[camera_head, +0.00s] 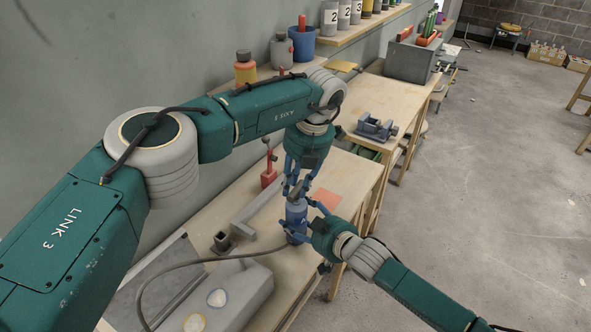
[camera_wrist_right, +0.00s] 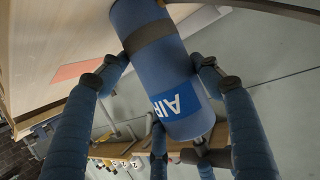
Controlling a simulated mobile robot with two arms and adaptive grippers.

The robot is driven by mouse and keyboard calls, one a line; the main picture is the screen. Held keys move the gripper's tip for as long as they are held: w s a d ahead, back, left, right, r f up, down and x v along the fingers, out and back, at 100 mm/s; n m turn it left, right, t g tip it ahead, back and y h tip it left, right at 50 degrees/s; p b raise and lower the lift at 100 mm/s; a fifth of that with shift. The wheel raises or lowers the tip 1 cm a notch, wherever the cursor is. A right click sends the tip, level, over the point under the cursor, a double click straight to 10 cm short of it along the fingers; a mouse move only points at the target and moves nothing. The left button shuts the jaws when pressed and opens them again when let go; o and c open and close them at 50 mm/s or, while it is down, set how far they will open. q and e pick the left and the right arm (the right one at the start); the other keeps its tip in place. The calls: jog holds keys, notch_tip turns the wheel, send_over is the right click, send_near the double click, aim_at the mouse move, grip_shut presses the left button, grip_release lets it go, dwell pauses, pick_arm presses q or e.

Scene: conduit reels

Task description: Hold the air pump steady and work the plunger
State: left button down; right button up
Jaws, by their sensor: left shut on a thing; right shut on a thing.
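The air pump (camera_head: 296,221) is a blue cylinder standing on the wooden bench, with a hose at its base. In the right wrist view the pump (camera_wrist_right: 158,65) shows a grey band and part of a label reading "AIR". My right gripper (camera_head: 298,214) comes from the right and is shut on the pump body, one finger on each side. My left gripper (camera_head: 296,187) points down from above and is shut on the plunger handle at the pump's top. Its fingers hide most of the handle. The left fingers (camera_wrist_right: 183,155) also show in the right wrist view.
A grey hose (camera_head: 190,262) curves left from the pump past a grey box (camera_head: 248,292). An orange sheet (camera_head: 326,198) lies right of the pump. A red tool (camera_head: 268,172) stands behind. A second bench with a vise (camera_head: 375,127) is farther back. Open floor lies right.

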pick_arm(q)
jog(key=shift+x, duration=0.8)
jog(key=c, duration=1.4)
grip_release()
jog(key=shift+d, duration=0.1)
jog(key=v, duration=1.2)
jog(key=shift+w, duration=0.1)
